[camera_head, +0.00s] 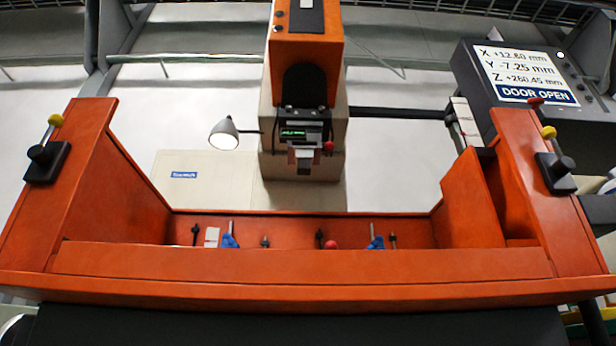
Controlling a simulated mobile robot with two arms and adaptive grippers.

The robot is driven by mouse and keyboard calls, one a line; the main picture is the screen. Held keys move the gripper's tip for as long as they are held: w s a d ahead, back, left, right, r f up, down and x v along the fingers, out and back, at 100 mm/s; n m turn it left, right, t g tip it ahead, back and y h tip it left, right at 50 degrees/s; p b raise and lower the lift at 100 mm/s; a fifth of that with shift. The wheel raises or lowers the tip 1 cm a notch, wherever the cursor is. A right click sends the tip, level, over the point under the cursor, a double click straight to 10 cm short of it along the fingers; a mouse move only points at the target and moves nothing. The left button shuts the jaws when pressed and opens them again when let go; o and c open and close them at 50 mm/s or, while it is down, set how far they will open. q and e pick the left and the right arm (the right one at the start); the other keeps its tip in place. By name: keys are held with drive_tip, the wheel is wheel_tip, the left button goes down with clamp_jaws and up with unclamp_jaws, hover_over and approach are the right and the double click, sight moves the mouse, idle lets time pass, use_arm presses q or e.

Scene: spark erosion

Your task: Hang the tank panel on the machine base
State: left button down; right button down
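The orange machine base (300,265) fills the lower middle of the head view. It is a tank with tall side walls and a low front edge, and its front is open above that edge. A black latch with a yellow knob sits on the left front post (48,160); a similar latch sits on the right front post (556,170). I cannot pick out a separate tank panel. Neither of my grippers can be made out in this view.
The orange machine head (305,60) hangs centrally above the tank. Small clamps and blue-handled parts (229,240) stand inside. A lamp (224,134) is behind on the left. A control screen (527,77) at upper right reads DOOR OPEN. Dark parts crowd the right edge.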

use_arm(q)
drive_tip(key=shift+w+r, duration=0.1)
use_arm(e)
drive_tip(key=shift+r, duration=0.15)
use_arm(q)
drive_tip(key=c, duration=1.1)
unclamp_jaws()
drive_tip(key=shift+c, duration=0.2)
use_arm(e)
drive_tip(key=c, duration=1.6)
unclamp_jaws()
drive_tip(key=o, duration=0.5)
drive_tip(key=shift+c, duration=0.2)
